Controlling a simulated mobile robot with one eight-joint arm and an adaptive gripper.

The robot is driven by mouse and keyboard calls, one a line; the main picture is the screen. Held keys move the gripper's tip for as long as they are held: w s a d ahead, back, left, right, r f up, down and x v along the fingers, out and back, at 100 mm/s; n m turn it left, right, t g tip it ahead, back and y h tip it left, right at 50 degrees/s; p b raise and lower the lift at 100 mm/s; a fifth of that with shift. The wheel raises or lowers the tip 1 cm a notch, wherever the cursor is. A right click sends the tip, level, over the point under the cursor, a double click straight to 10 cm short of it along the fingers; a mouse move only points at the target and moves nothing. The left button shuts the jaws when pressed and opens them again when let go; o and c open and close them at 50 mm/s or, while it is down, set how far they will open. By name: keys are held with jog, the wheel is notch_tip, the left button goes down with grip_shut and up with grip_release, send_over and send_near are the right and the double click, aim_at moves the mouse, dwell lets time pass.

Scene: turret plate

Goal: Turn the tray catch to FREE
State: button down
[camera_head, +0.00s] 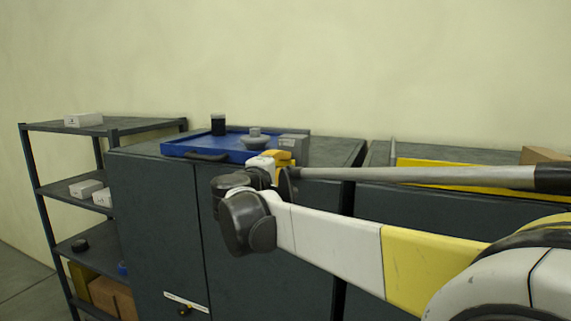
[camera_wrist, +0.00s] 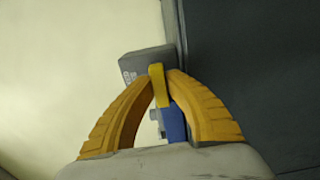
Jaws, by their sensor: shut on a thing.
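The blue tray (camera_head: 185,147) lies on top of the dark cabinet, and a strip of it shows in the wrist view (camera_wrist: 175,124). A grey block (camera_head: 294,141) sits at the tray's right end; it shows in the wrist view with small, unreadable marking (camera_wrist: 142,63). A bright yellow lever (camera_wrist: 159,86), which looks like the tray catch, stands out beside the block. My gripper (camera_wrist: 160,74) is shut on this lever, one orange-yellow finger on each side. In the head view my gripper (camera_head: 284,157) is at the tray's front right corner; the lever cannot be told apart there.
A black cylinder (camera_head: 218,125) and a grey stepped round piece (camera_head: 255,138) stand on the tray. A dark shelf rack (camera_head: 60,190) with boxes is at the left. A second cabinet at the right bears a yellow tray (camera_head: 440,167). My arm crosses in front of both cabinets.

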jog(key=shift+n, duration=0.3)
jog(key=n+b, duration=0.2)
jog(key=n, duration=0.1)
jog(key=shift+f+n, duration=0.1)
jog(key=shift+n, duration=0.2)
jog(key=n+b, duration=0.1)
jog(key=n, duration=0.3)
jog(key=shift+n+b, duration=0.3)
jog(key=n+b, duration=0.1)
jog(key=n, duration=0.3)
jog(key=shift+n+b, duration=0.45)
jog(key=shift+n, duration=2.05)
jog(key=c, duration=1.7)
grip_release()
jog(key=shift+o, duration=0.2)
